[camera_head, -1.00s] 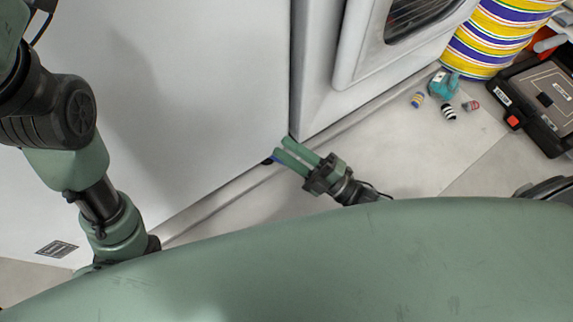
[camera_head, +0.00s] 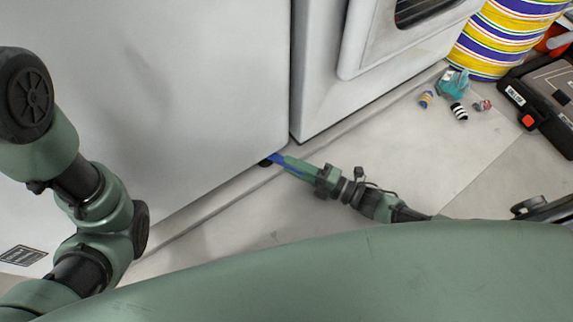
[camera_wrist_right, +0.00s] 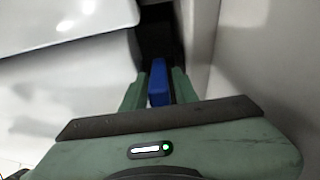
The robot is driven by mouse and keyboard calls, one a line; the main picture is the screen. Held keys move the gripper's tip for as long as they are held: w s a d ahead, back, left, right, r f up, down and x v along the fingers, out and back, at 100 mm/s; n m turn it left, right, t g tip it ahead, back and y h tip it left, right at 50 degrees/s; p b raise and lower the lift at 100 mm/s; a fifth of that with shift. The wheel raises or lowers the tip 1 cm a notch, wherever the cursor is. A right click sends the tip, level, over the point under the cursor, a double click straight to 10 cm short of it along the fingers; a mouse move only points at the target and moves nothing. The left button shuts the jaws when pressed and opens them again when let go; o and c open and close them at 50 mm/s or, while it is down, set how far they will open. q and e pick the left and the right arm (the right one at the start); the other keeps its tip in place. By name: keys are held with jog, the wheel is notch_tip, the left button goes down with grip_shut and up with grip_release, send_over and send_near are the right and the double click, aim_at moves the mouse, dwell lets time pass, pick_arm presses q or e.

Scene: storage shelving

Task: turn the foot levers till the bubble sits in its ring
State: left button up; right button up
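A blue foot lever (camera_head: 276,159) sticks out under the white cabinet (camera_head: 200,90), close to the seam with the neighbouring unit. In the head view my right gripper (camera_head: 285,163) reaches it low over the floor. In the right wrist view the blue lever (camera_wrist_right: 158,84) lies between the two green fingers (camera_wrist_right: 159,90), one on each side. I cannot tell whether the fingers press on it. My left arm (camera_head: 100,205) stands at the left in front of the cabinet; its gripper is out of view. No bubble or ring shows.
A second white unit (camera_head: 318,80) with a dark window stands to the right. Small items (camera_head: 458,111), a teal object (camera_head: 453,84), a striped drum (camera_head: 495,40) and a black case (camera_head: 548,95) are at the upper right. The floor between (camera_head: 400,160) is clear.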

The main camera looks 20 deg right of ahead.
jog(key=shift+x, duration=1.15)
grip_shut()
dwell(0.6)
